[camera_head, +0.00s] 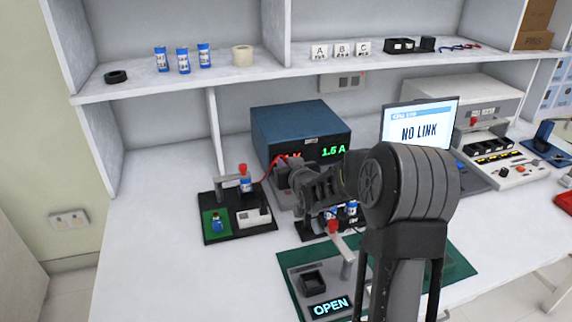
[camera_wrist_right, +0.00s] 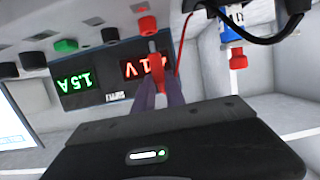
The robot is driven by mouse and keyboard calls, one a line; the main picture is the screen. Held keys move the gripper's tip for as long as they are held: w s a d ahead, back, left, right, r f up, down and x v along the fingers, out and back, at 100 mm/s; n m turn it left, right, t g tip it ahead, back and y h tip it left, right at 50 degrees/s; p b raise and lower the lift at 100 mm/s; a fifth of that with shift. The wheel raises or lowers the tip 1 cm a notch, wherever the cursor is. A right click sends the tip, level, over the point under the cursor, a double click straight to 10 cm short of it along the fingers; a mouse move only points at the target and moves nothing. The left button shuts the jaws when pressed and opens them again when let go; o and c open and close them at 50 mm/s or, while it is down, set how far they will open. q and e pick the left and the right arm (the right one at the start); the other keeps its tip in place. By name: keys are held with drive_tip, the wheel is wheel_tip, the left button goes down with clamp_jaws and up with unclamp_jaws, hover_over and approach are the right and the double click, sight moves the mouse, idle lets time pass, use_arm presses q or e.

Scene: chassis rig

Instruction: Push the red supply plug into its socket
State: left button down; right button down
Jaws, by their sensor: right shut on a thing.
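The red supply plug (camera_wrist_right: 158,80) is between the fingers of my right gripper (camera_wrist_right: 165,94) in the right wrist view, which is upside down. The gripper is shut on it. The plug points at the red socket (camera_wrist_right: 147,25) on the supply's front panel. A pale pin shows between plug and socket; I cannot tell whether its tip has entered. In the head view my right gripper (camera_head: 284,178) is in front of the blue supply (camera_head: 290,125) and hides the plug and socket. A red lead (camera_head: 268,166) runs there. My left gripper is not in view.
A black fixture (camera_head: 238,232) with a blue-and-white cylinder stands left of the gripper. A green mat (camera_head: 290,262) with a grey device reading OPEN lies in front. The screen (camera_head: 418,125) reads NO LINK. Black and green sockets (camera_wrist_right: 66,45) sit beside the red one.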

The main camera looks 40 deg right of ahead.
drive_tip(key=shift+f+b, duration=1.35)
drive_tip(key=c, duration=1.3)
unclamp_jaws()
drive_tip(key=v, duration=0.8)
drive_tip(key=shift+r+p, duration=0.15)
drive_tip(key=shift+p, duration=0.15)
